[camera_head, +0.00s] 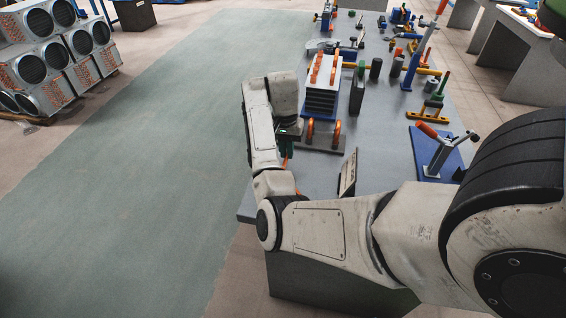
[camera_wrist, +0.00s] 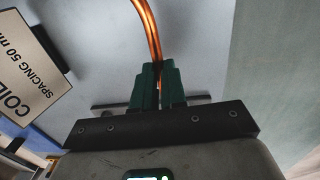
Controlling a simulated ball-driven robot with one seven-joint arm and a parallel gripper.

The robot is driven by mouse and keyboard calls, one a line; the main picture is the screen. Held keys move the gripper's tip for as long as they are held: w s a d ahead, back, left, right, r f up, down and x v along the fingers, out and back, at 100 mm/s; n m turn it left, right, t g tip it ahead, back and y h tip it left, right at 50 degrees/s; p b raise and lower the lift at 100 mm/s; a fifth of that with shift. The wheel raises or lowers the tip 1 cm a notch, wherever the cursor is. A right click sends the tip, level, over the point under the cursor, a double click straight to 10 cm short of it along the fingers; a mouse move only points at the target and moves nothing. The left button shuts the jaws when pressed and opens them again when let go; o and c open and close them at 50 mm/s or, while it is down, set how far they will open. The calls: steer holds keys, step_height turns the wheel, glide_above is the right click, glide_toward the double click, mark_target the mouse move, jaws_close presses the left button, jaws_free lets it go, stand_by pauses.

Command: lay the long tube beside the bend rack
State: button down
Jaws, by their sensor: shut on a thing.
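My gripper (camera_head: 286,148) is over the left edge of the grey workbench, with its green fingers (camera_wrist: 158,86) shut on a copper tube (camera_wrist: 151,30). In the wrist view the tube rises from between the fingers and runs out at the top of the picture; its full length is not visible. In the head view only a small orange bit shows by the fingers. A dark plate (camera_head: 322,146) with two upright copper bends (camera_head: 337,131) stands right of my gripper and looks like the bend rack. I cannot tell whether the tube touches the bench.
A finned block (camera_head: 322,98) stands behind the bends. A sign (camera_wrist: 30,62) reading "COIL SPACING 50 mm" stands nearby on the bench (camera_head: 385,150). A blue-based tool (camera_head: 437,155) stands at the right. Bare bench lies between the sign and that tool.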

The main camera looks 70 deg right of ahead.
steer(key=shift+w+a+f, duration=0.3)
steer(key=shift+w+f, duration=0.05)
steer(key=shift+f, duration=0.15)
steer(key=shift+w+a+f+p, duration=0.15)
steer(key=shift+f+p, duration=0.3)
steer(key=shift+f, duration=1.4)
steer(key=shift+f, duration=0.1)
steer(key=c, duration=1.2)
jaws_free()
